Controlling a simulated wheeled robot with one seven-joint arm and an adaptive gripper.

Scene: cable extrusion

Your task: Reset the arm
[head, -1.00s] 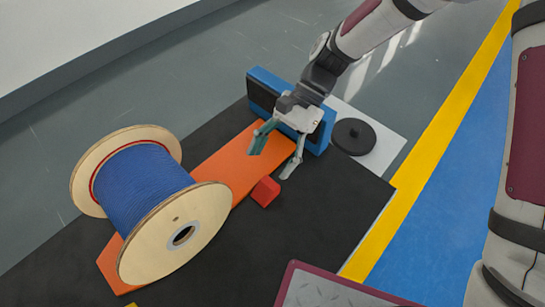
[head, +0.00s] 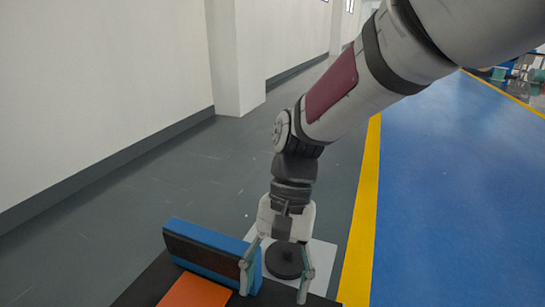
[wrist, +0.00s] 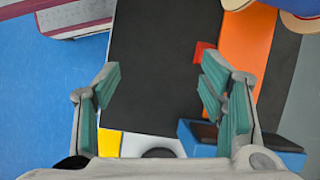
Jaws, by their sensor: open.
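My gripper (head: 274,278) is open and empty, with its fingers spread. In the head view it points down in front of the black round piece on the white plate, beside the blue block. In the wrist view my gripper (wrist: 160,95) has its green pads wide apart, with the black mat between and beyond them. My arm reaches in from the upper right of the head view.
The blue block (head: 212,250) with a dark front stands left of the fingers. An orange strip (head: 195,291) lies before it. The wrist view shows a small red block (wrist: 203,51) on the black mat (wrist: 150,60) and part of the spool (wrist: 299,22). Blue floor (head: 440,200) lies open to the right.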

